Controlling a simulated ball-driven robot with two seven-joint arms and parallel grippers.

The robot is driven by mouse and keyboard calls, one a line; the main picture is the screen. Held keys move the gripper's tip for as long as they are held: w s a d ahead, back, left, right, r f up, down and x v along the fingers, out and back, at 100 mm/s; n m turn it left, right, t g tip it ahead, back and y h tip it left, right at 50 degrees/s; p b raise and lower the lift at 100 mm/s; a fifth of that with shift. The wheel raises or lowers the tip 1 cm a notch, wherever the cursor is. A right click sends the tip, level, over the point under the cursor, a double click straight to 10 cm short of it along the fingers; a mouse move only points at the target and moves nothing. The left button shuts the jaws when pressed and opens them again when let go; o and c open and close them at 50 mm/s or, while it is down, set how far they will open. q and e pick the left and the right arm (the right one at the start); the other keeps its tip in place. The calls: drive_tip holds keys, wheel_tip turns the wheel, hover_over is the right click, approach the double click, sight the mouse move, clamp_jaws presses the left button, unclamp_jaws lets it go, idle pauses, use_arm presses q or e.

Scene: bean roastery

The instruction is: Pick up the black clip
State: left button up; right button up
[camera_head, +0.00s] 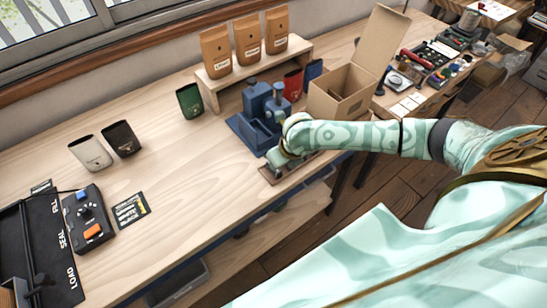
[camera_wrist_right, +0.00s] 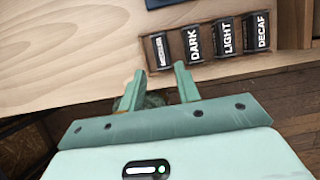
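In the right wrist view a brown tray (camera_wrist_right: 179,65) holds a row of several small black pieces with white lettering. They are a piece with small unreadable text (camera_wrist_right: 159,52), one marked DARK (camera_wrist_right: 193,42), one marked LIGHT (camera_wrist_right: 226,37) and one marked DECAF (camera_wrist_right: 258,31). I cannot tell whether one of these is the black clip. My right gripper (camera_wrist_right: 160,73) is open, with empty space between its fingertips, just short of the tray's left end. In the head view the right hand (camera_head: 277,158) hides part of the tray (camera_head: 300,171). My left gripper is not in view.
A blue press-like device (camera_head: 256,113) stands directly behind the right hand. An open cardboard box (camera_head: 341,93) is to its right. Orange-brown bags (camera_head: 248,38) stand on a wooden riser (camera_head: 220,82). A control box (camera_head: 88,217) sits at left. The table's middle is clear.

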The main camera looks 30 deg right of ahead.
drive_tip(key=b+x, duration=0.1)
drive_tip(key=x, duration=0.6)
drive_tip(key=shift+w+d+f+b, duration=0.1)
drive_tip(key=shift+d+f+b, duration=0.05)
drive_tip(key=shift+f+b, duration=0.2)
drive_tip(key=shift+r, duration=0.1)
drive_tip(key=shift+c, duration=0.3)
clamp_jaws()
